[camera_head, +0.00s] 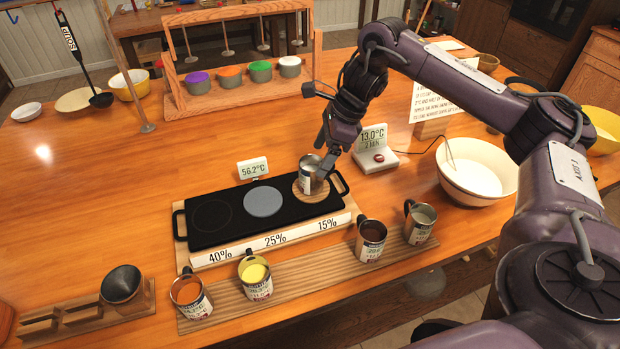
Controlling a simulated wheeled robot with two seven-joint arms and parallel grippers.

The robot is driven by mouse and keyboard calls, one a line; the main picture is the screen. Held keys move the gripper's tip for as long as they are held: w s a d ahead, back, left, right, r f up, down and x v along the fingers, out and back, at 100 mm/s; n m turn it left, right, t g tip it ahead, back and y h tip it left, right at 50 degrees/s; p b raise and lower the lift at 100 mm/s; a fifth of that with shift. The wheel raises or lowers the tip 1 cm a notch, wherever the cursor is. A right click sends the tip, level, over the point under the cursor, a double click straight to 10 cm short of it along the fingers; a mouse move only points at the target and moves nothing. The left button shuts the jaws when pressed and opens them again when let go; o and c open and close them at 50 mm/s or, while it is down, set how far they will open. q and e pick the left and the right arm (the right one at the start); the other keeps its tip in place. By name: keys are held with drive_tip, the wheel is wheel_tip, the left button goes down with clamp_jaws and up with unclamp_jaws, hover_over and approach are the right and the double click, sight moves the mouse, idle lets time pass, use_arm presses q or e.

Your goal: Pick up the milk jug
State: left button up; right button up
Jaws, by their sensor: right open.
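My left gripper is not in view.
Labelled cups with brown (370,240), whitish (419,222), yellow (255,279) and orange-brown (190,297) contents stand on a front board.

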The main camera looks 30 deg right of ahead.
sight(311, 174)
drive_tip(key=shift+x, duration=0.75)
drive_tip(key=shift+s+a+f, duration=0.15)
drive_tip(key=shift+a+f, duration=0.15)
drive_tip(key=shift+f, duration=0.3)
drive_tip(key=shift+a+f, duration=0.2)
drive_tip(key=shift+f, duration=0.1)
drive_tip(key=p+x, duration=0.1)
drive_tip(key=x, duration=0.1)
drive_tip(key=shift+a+f, duration=0.15)
drive_tip(key=shift+f, duration=0.15)
drive_tip(key=shift+w+f, duration=0.3)
drive_tip(key=shift+f, duration=0.15)
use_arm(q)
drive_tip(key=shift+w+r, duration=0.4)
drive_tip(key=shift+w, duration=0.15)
use_arm(e)
drive_tip(key=shift+c, duration=0.3)
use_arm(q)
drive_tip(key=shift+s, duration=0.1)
use_arm(e)
drive_tip(key=c, duration=1.2)
drive_tip(key=shift+r, duration=0.15)
